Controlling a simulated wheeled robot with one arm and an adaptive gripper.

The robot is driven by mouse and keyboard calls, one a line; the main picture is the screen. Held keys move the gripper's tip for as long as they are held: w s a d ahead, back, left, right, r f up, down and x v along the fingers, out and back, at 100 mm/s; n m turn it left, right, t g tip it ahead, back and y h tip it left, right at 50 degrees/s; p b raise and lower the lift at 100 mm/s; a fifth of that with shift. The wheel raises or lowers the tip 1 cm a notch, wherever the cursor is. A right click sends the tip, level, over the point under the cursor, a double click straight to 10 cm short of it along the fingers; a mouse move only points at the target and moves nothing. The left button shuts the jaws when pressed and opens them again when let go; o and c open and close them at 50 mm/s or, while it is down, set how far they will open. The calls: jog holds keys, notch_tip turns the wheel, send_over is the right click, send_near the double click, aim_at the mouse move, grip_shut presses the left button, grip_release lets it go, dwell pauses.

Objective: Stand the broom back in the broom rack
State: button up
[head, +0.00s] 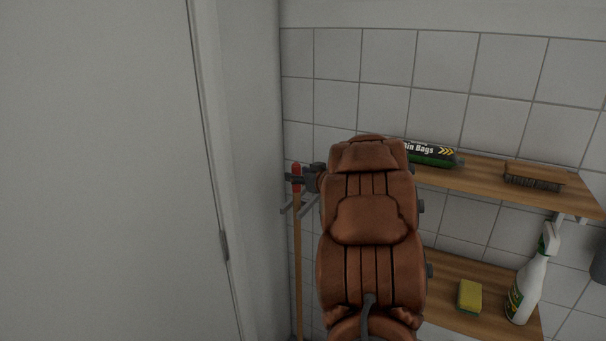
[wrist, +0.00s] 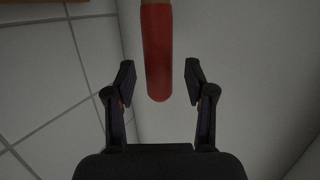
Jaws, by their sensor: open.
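The broom (head: 298,255) stands upright in the corner left of my arm, with a wooden handle and a red grip end. Its lower end is out of view. In the wrist view the red end (wrist: 157,50) lies between the two fingers, with a gap on each side. My gripper (wrist: 160,82) is open around it; in the head view its dark fingers (head: 299,180) are at the red end. Grey prongs (head: 303,206), apparently the broom rack, stick out on both sides of the handle just below the gripper. My arm hides part of them.
A wooden shelf (head: 480,178) on the right holds bin bags (head: 432,155) and a brush (head: 534,177). A lower shelf (head: 450,268) holds a yellow sponge (head: 469,297) and a spray bottle (head: 530,282). A white door (head: 100,170) is close on the left.

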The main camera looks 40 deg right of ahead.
jog(key=shift+s, duration=0.1)
jog(key=v, duration=1.2)
jog(key=shift+s, duration=0.1)
dwell(0.6)
